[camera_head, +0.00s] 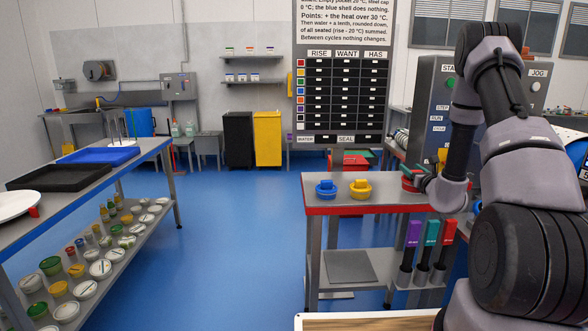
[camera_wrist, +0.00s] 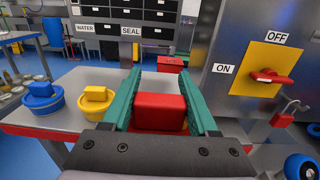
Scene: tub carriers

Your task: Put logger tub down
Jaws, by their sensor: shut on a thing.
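My gripper (camera_head: 414,177) is at the right part of the red-edged table (camera_head: 392,208). In the wrist view its teal fingers (camera_wrist: 162,80) are shut on a red block-shaped grip (camera_wrist: 160,112). In the head view a red tub (camera_head: 409,184) shows at the fingers, partly hidden by my arm. I cannot tell whether its base touches the table. A blue tub (camera_head: 326,190) and a yellow tub (camera_head: 360,188) stand on the table to its left, each with a block-shaped grip on top. They also show in the wrist view. No label tells which is the logger tub.
A grey panel with a red ON/OFF switch (camera_wrist: 272,77) and a red padlock (camera_wrist: 285,114) stands close on the right. A board (camera_head: 345,90) rises behind the table. A left bench holds a blue tray (camera_head: 97,156) and a black tray (camera_head: 60,176). Blue floor between is clear.

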